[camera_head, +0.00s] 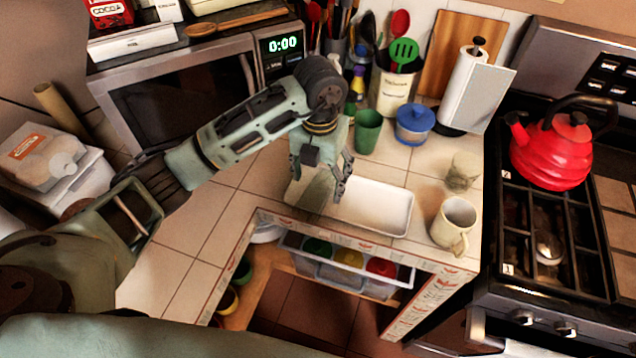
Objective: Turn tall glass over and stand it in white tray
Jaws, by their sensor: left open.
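The white tray (392,222) lies on the tiled counter near its front corner, and its right part is bare. My left gripper (322,183) points down over the tray's left end, with its fingers apart. A pale, see-through shape that looks like the tall glass (318,193) stands just under and between the fingers, at the tray's left end. It is partly hidden by the gripper, and I cannot tell which end is up or whether it touches a finger. My right gripper is out of view.
The microwave (178,95) is behind my left arm. The stove with a red kettle (552,152) is at right.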

